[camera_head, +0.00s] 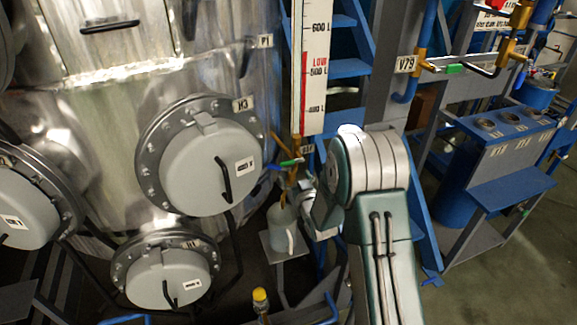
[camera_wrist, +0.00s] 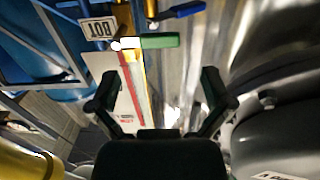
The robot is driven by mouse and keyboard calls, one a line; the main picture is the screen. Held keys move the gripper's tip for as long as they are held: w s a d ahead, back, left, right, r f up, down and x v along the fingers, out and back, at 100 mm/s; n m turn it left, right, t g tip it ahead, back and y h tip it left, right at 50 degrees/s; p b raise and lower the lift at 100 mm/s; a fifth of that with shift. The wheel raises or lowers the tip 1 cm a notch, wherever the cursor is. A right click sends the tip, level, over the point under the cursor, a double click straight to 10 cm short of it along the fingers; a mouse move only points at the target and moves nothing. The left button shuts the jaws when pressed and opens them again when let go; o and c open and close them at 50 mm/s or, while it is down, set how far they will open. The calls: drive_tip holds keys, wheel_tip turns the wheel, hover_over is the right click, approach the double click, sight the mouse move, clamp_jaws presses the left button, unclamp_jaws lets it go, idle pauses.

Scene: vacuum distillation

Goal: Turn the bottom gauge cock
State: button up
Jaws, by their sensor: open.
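The level gauge (camera_head: 313,70) is a tall white scale with a red strip. Brass fittings and a green-handled cock (camera_head: 291,162) are at its bottom end, with a blue handle (camera_head: 272,168) just left and lower. In the wrist view the green handle (camera_wrist: 160,42) lies sideways beyond my fingertips, near a white label (camera_wrist: 97,30). The blue handle (camera_wrist: 186,11) is farther up. My gripper (camera_wrist: 165,80) is open and empty, its fingers apart, with the gauge scale (camera_wrist: 104,66) beside the left finger. In the head view my arm hides the gripper's fingers.
A metal vessel with round hatches (camera_head: 210,168) stands left of the gauge. A white container (camera_head: 283,230) is below the cock. Blue ladder steps (camera_head: 347,68) rise behind. Open floor (camera_head: 500,285) lies at the right.

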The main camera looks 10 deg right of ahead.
sight(288, 164)
drive_tip(key=shift+w+a, duration=0.2)
drive_tip(key=shift+w, duration=0.7)
drive_tip(key=shift+w+a, duration=0.15)
drive_tip(key=shift+w, duration=0.75)
drive_tip(key=shift+w+a, duration=0.2)
drive_tip(key=shift+w, duration=0.7)
drive_tip(key=shift+s+r, duration=0.1)
drive_tip(key=c, duration=1.2)
